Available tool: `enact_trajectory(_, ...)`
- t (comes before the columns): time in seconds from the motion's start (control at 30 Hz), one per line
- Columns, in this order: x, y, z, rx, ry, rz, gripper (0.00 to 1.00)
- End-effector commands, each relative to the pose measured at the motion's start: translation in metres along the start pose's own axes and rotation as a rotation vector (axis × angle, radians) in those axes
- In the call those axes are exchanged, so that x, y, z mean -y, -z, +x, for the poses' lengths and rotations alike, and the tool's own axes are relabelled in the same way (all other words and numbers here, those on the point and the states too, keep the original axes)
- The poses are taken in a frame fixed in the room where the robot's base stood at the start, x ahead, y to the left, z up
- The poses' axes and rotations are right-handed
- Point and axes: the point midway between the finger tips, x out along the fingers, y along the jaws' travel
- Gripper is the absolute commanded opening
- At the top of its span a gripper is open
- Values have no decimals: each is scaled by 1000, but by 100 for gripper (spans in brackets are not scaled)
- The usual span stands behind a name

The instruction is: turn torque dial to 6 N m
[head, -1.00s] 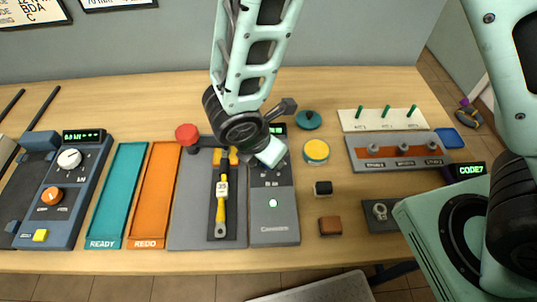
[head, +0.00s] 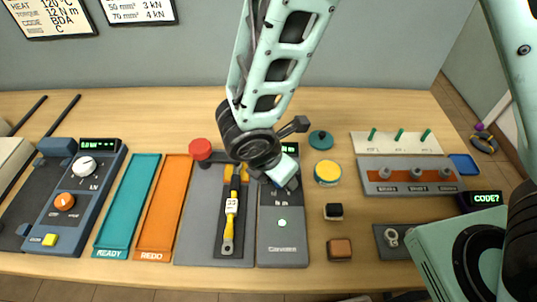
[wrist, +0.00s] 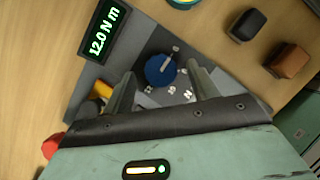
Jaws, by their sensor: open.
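The torque dial (wrist: 160,70) is a round blue knob with a pale pointer bar, on a dark grey panel (head: 282,250). Small white scale marks surround it. The green display (wrist: 101,32) beside it reads 12.0 N m; it also shows in the head view (head: 290,149). My gripper (wrist: 165,90) is open and empty, and its fingers appear on either side of the dial in the wrist view. Whether they touch the knob I cannot tell. In the head view my gripper (head: 286,182) covers most of the dial.
A yellow-handled wrench (head: 231,215) lies left of the panel, with a red knob (head: 200,149) behind it. A yellow-topped tin (head: 327,172), a black block (head: 333,211) and a brown block (head: 339,249) stand to the right. The teal tray (head: 128,205) is further left.

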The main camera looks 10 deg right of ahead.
Motion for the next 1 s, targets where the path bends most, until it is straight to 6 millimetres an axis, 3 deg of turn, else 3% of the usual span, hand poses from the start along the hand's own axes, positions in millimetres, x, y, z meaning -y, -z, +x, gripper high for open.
enact_trajectory(0.6,-1,0,-134,-2,-5,1,59)
enact_trajectory(0.8,0,0,-158,-1,-2,-1,59)
enact_trajectory(1.0,0,0,-164,-1,0,-3,59)
